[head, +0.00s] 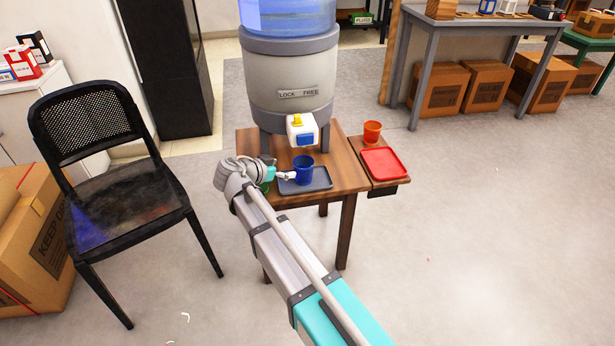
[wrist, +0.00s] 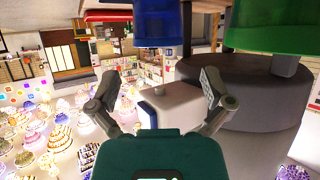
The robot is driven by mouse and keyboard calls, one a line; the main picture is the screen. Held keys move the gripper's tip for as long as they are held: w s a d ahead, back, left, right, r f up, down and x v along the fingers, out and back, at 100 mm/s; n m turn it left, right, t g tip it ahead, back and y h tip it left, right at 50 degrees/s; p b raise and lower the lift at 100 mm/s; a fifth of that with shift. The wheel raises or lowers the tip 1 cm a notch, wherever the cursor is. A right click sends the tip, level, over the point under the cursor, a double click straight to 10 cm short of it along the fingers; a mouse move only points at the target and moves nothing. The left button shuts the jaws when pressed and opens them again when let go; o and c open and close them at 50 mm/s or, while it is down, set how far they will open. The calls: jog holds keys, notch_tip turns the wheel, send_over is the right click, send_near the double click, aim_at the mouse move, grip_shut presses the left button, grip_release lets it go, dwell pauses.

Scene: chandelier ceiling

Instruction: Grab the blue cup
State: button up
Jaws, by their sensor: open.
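The blue cup (head: 303,170) stands upright on a dark grey tray (head: 318,184) on the small wooden table. My gripper (head: 288,175) is just left of the cup in the head view, with its fingers towards it. In the wrist view, which looks upside down, the blue cup (wrist: 160,22) is at the top centre, beyond the two spread fingers of my gripper (wrist: 159,88). The fingers are open, with nothing held between them. Whether a finger touches the cup I cannot tell.
A green cup (wrist: 268,28) is close by, mostly hidden behind my arm in the head view. A white tap block (head: 302,132) of the water dispenser (head: 290,85) overhangs the tray. A red tray (head: 384,163) and orange cup (head: 372,132) are right. A black chair (head: 120,190) stands left.

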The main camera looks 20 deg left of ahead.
aim_at(310, 163)
jog(key=shift+b+x, duration=0.65)
jog(key=shift+x, duration=1.45)
jog(key=shift+b+x, duration=1.25)
jog(key=shift+x, duration=1.35)
jog(key=shift+s+f, duration=0.1)
jog(key=c, duration=1)
jog(key=shift+o, duration=0.2)
jog(key=shift+r+p, duration=0.4)
